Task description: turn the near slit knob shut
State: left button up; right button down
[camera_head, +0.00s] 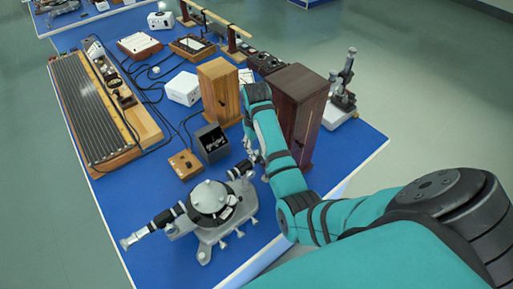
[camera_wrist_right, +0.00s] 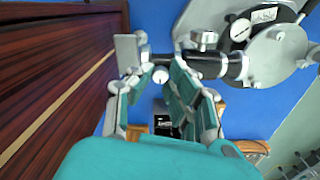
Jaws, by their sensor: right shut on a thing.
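The grey spectrometer (camera_head: 212,200) stands at the near end of the blue bench, with a black tube pointing to my right gripper (camera_head: 250,158). In the right wrist view the tube (camera_wrist_right: 212,66) comes in from the right and ends between the fingers. A small pale round slit knob (camera_wrist_right: 160,75) sits at this slit end, between the fingers of my right gripper (camera_wrist_right: 155,66). That gripper is shut on the knob; the exact contact is partly hidden by the fingers. In the head view my arm and gripper hide most of the slit end. My left gripper is not in view.
A dark wooden cabinet (camera_head: 300,100) stands close beside my right forearm; its side (camera_wrist_right: 50,85) fills the left of the wrist view. A lighter wooden cabinet (camera_head: 218,90), a dark open box (camera_head: 212,143) and a small wooden box (camera_head: 185,164) stand beyond the spectrometer.

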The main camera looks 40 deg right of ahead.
aim_at(256, 152)
dwell(0.5)
jog(key=c, duration=1.2)
grip_release()
jog(key=shift+c, duration=0.2)
jog(key=r, duration=0.6)
jog(key=shift+w+a+r, duration=0.15)
jog(key=shift+w+r, duration=0.1)
jog(key=shift+r, duration=0.05)
jog(key=shift+s+r, duration=0.2)
jog(key=shift+r, duration=0.2)
jog(key=shift+f, duration=0.1)
